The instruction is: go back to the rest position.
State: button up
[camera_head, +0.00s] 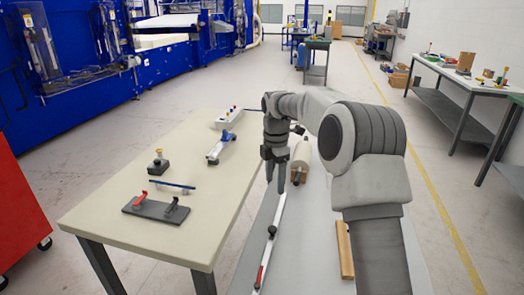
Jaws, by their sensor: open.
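My gripper (276,180) hangs down from my grey arm, with its fingers apart and nothing between them. A beige roll with a brown end (301,160) lies on the grey surface just right of my gripper. My forearm hides part of the surface behind it.
A long thin bar (271,232) and wooden strip (344,250) lie on the grey surface.

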jog(key=s+d+r+m+t+p, duration=0.3)
jog(key=s+r+m, duration=0.7)
jog(key=s+r, duration=0.7)
jog(key=s+d+m+t+p, duration=0.1)
jog(key=s+m, duration=0.5)
jog(key=s, duration=0.4)
jog(key=s+d+m+t+p, duration=0.1)
jog(key=s+m+p, duration=0.1)
jog(key=s+m, duration=0.4)
jog(key=s, duration=0.4)
jog(key=shift+d+r+m+p, duration=0.15)
jog(key=shift+d+m+p, duration=0.15)
jog(key=shift+m, duration=0.1)
jog(key=shift+a, duration=0.2)
